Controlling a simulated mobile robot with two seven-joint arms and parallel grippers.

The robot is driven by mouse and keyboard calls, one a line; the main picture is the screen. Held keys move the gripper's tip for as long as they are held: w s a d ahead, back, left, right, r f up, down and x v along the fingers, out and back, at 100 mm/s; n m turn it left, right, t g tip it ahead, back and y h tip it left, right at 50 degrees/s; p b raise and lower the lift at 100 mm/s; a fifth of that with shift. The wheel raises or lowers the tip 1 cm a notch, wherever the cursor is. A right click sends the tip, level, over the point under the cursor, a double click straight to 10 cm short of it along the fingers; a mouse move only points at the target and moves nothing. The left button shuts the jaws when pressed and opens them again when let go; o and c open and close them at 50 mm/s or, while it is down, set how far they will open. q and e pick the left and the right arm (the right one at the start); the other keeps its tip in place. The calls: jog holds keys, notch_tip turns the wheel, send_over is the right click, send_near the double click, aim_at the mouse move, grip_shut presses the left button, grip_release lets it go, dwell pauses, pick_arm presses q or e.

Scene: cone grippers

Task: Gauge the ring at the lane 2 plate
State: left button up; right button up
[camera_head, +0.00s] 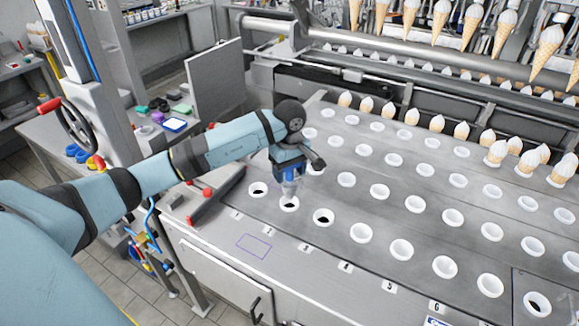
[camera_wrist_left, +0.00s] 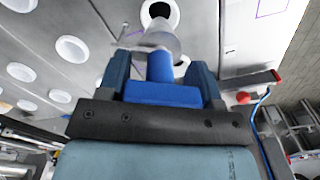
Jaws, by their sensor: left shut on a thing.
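My left gripper (camera_head: 289,168) is shut on a gauge (camera_head: 290,186) with a blue grip and a pale, see-through tapered body. In the left wrist view, the gauge's blue grip (camera_wrist_left: 160,68) sits between the two fingers of the gripper (camera_wrist_left: 160,80). The gauge points down at the white ring of lane 2 (camera_head: 289,204), behind the number 2 label. Its lower end overlaps that ring in the head view; I cannot tell whether it is inside the hole or just above. My right gripper is not in view.
Rows of white rings cover the steel plate. The lane 1 ring (camera_head: 258,189) and lane 3 ring (camera_head: 323,217) flank lane 2, close by. Ice-cream cones (camera_head: 438,123) stand in rings at the back. A red-ended grey bar (camera_head: 217,194) lies left of the rings.

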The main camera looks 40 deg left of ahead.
aim_at(290, 188)
pick_arm(q)
notch_tip(290, 188, down, 2)
jog(key=shift+f+b, duration=0.2)
jog(key=shift+b, duration=0.25)
jog(key=shift+f+b, duration=1.8)
jog(key=shift+f, duration=0.3)
jog(key=o, duration=1.2)
notch_tip(290, 188, up, 14)
jog(key=shift+f+b, duration=0.1)
jog(key=shift+b, duration=0.5)
jog(key=shift+s+f, duration=0.1)
